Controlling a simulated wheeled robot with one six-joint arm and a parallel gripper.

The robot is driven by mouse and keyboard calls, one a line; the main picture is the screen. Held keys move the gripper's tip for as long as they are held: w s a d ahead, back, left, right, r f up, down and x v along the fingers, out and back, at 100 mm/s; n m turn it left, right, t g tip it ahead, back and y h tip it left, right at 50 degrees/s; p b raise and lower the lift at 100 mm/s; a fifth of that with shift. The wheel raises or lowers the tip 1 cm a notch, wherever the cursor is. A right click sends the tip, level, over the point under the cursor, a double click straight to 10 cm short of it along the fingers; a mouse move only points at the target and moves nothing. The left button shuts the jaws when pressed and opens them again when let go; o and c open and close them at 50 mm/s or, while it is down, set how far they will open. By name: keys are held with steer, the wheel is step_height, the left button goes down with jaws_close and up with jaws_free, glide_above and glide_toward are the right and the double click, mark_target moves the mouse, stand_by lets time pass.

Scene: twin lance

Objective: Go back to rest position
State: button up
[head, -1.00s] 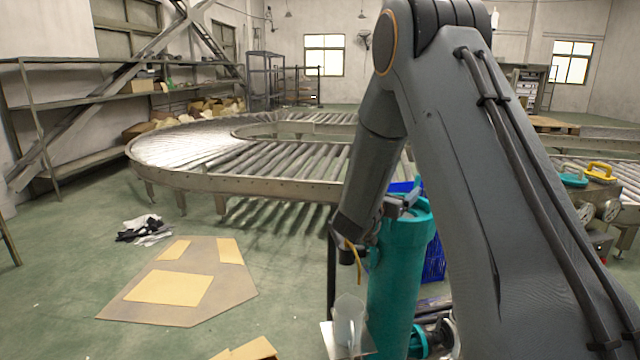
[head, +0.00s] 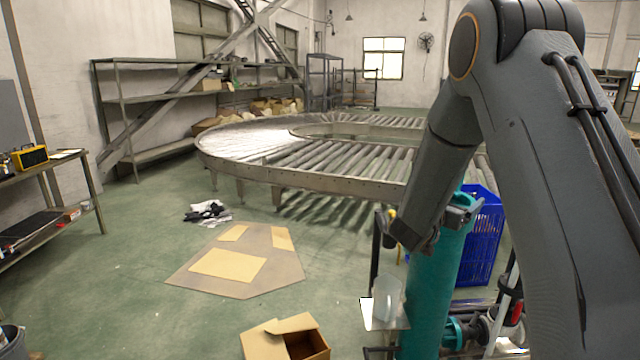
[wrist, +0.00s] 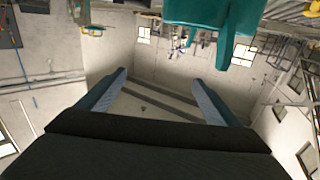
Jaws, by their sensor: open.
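My gripper (wrist: 160,92) shows in the wrist view with its two fingers spread wide apart and nothing between them. Behind the fingers are a bare wall and ceiling beams, seen upside down. A teal part (wrist: 215,14) fills the top edge of that view, apart from the fingers. In the head view my grey arm stands at the right, bent at the elbow with its forearm pointing down. The forearm's lower end is in front of a teal cylinder (head: 434,285). I cannot make out the fingers in the head view.
A curved roller conveyor (head: 330,183) lies ahead. A blue crate (head: 482,240) stands behind the cylinder. An open cardboard box (head: 265,343) and flattened cardboard (head: 270,268) lie on the floor. A workbench (head: 62,170) is at the left.

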steer(key=s+a+f+n+g+y, duration=0.2)
steer(key=s+a+f+n+y, duration=0.15)
steer(key=s+a+y, duration=0.35)
steer(key=s+a+f+n+g+y, duration=0.25)
steer(key=s+a+f+y, duration=0.3)
steer(key=a, duration=0.35)
steer(key=s+a+f+n+g, duration=0.1)
steer(key=s+g, duration=0.2)
steer(key=s, duration=1)
steer(key=s+a+f+n+g, duration=0.1)
steer(key=s+g, duration=0.3)
steer(key=s, duration=1)
steer(key=shift+f+n, duration=0.65)
steer(key=shift+n, duration=0.05)
